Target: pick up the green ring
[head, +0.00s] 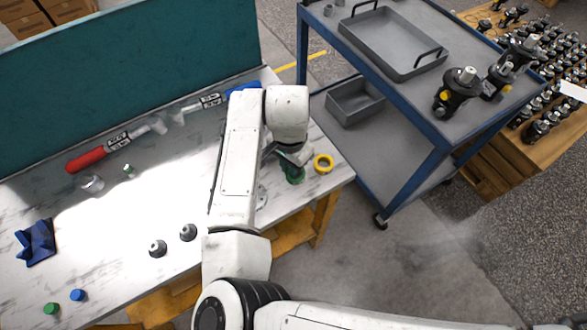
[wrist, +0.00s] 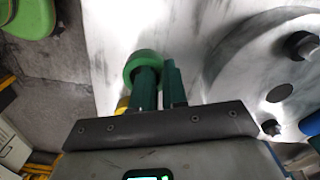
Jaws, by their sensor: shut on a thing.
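In the wrist view, the green ring (wrist: 143,62) stands out at the tips of my gripper (wrist: 160,75). My gripper is shut on the ring; its two dark green fingers are close together, and the left one overlaps the ring's lower part. Exactly how the fingers sit on the ring's wall is hard to see. In the head view, my gripper (head: 293,178) is low at the right end of the marble-topped table, and a green patch shows under the hand. I cannot tell there which part is ring and which is finger.
A yellow ring (head: 323,164) lies just right of my gripper, close to the table (head: 205,235) edge. A blue cart (head: 410,155) with a grey tray stands beyond that edge. Two grey cone-shaped parts (head: 172,240) and a red-handled tool (head: 88,160) lie to the left.

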